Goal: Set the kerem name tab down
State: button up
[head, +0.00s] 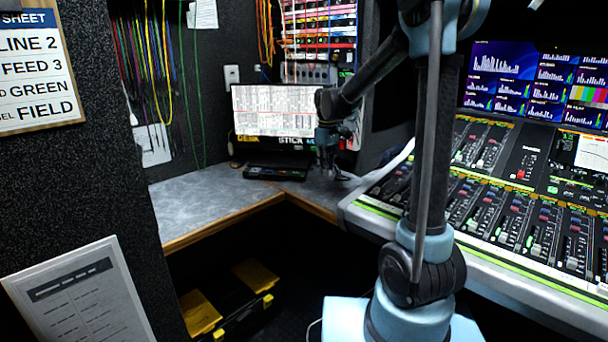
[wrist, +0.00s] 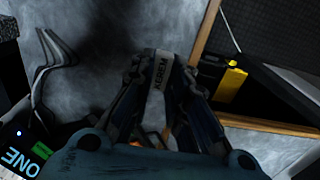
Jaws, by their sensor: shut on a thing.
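The kerem name tab (wrist: 158,85) is a pale strip with dark letters reading KEREM. In the wrist view it is between the two dark fingers of my gripper (wrist: 160,66), which is shut on it. In the head view my gripper (head: 328,168) is at the far end of the arm, over the back corner of the grey counter (head: 205,196). The tab is too small to make out there. The grey counter top (wrist: 120,28) lies behind the tab in the wrist view; I cannot tell how large the gap is.
A lit monitor (head: 272,110) and a dark keypad-like box (head: 275,173) stand by the corner. The mixing console (head: 510,215) fills the right. The counter's wooden edge (head: 225,224) drops to a dark space with a black and yellow toolbox (head: 238,292). Counter at left is clear.

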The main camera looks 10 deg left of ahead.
aim_at(324, 197)
jog(key=shift+w+f, duration=0.2)
jog(key=shift+f, duration=0.2)
notch_tip(324, 197, down, 4)
jog(key=shift+w+d+r, duration=0.1)
jog(key=shift+f, duration=2.7)
jog(key=o, duration=0.8)
jog(key=shift+f, duration=0.1)
notch_tip(324, 197, up, 12)
jog(key=shift+r, duration=0.15)
